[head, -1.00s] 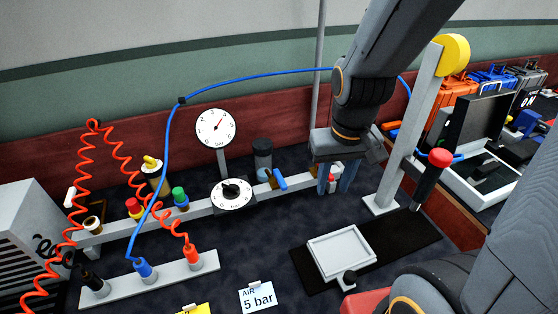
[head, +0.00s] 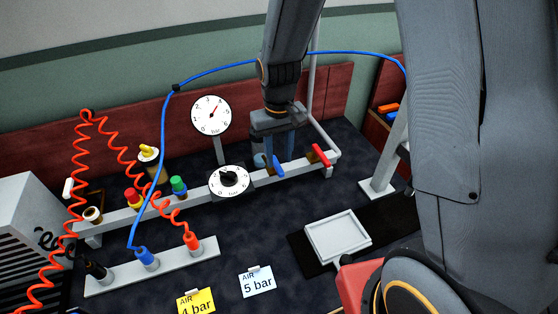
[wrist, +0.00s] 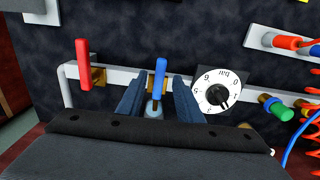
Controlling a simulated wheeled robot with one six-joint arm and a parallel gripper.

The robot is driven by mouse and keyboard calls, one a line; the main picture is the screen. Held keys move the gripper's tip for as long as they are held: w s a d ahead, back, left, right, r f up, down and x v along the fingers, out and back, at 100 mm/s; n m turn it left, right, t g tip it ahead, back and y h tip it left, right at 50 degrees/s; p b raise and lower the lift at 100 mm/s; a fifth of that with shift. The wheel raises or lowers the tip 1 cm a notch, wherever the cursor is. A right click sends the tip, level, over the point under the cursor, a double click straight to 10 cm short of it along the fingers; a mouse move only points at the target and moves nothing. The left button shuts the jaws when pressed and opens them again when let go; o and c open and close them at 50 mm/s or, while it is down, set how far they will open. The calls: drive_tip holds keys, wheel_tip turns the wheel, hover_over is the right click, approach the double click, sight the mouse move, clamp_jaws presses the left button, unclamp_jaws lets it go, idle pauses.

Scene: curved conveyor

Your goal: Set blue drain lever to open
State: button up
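The blue drain lever (head: 278,165) sits on the light grey pipe rail (head: 208,198), between the dial and the red lever. In the wrist view the blue lever (wrist: 160,80) stands across the rail on a brass valve body. My gripper (head: 275,150) is at the lever from behind and above. In the wrist view my gripper (wrist: 158,100) is open, with one finger on each side of the lever and a visible gap to each.
The red lever (head: 320,155) is just right of the blue one. The white dial knob (head: 229,181) is close on the left, with a pressure gauge (head: 211,115) behind. A blue hose (head: 220,69) arches behind my arm. A grey tray (head: 337,241) lies in front.

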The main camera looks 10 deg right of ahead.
sight(279, 167)
drive_tip(key=shift+f+p, duration=0.3)
drive_tip(key=shift+f, duration=1.25)
drive_tip(key=shift+c, duration=0.5)
clamp_jaws()
